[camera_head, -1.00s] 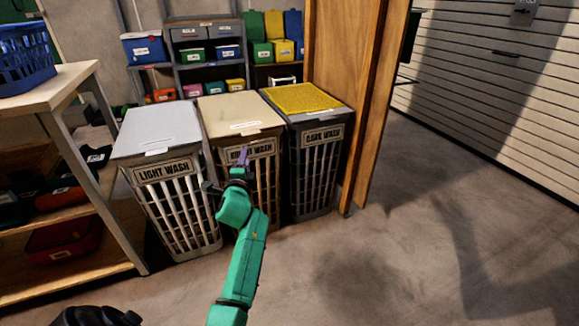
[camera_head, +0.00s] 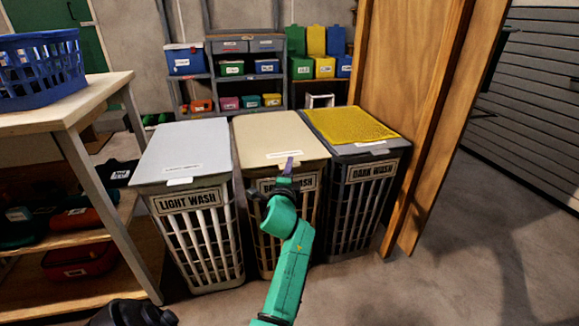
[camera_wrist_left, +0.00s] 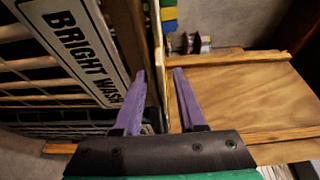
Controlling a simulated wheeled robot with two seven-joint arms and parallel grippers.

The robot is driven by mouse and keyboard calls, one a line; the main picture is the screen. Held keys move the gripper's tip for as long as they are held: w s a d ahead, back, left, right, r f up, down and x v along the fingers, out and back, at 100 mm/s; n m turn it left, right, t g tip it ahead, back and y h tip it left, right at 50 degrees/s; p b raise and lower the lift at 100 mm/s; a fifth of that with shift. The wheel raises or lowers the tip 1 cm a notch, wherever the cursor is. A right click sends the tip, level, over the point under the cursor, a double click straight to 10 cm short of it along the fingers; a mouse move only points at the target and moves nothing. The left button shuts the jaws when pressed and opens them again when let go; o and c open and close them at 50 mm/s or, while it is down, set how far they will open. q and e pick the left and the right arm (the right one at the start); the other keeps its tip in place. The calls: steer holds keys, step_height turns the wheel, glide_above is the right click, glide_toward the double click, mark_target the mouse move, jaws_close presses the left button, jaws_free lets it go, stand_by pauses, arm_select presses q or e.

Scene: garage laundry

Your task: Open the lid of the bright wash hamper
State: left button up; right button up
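The bright wash hamper (camera_head: 254,232) stands in the middle of three hampers in the head view. Its beige lid (camera_head: 270,132) is closed, with a small tab at the front edge. My arm partly covers its label, which reads "BRIGHT WASH" (camera_wrist_left: 80,45) in the left wrist view. My left gripper (camera_head: 288,165) is in front of the lid's front edge, above the label. In the left wrist view its purple fingers (camera_wrist_left: 160,76) are apart, with the hamper's edge beside and between them; contact cannot be told. My right gripper is not in view.
The light wash hamper (camera_head: 208,243) with a grey lid stands to the left, the dark wash hamper (camera_head: 361,205) with a yellow-topped lid to the right. A wooden table (camera_head: 65,105) with a blue basket (camera_head: 40,68) is at left. A wooden panel (camera_head: 415,90) stands at right. Floor is free at far right.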

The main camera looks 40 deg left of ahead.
arm_select(q)
steer(key=shift+s+d+r, duration=0.1)
steer(key=shift+c, duration=0.9)
jaws_close()
stand_by(0.4)
